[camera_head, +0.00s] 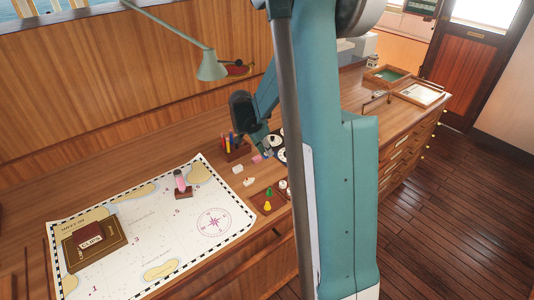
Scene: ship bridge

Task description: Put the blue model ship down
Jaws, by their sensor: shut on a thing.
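My gripper (264,143) is low over the wooden counter, left of my teal arm column and just right of a small rack of coloured pens. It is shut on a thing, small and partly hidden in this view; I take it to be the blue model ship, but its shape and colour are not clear. I cannot tell whether it touches the counter. A chart (130,235) lies flat on the counter at the left. A pink piece on a small brown base (182,187) stands on the chart.
A lamp (211,68) overhangs behind. The chart's middle is mostly bare.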

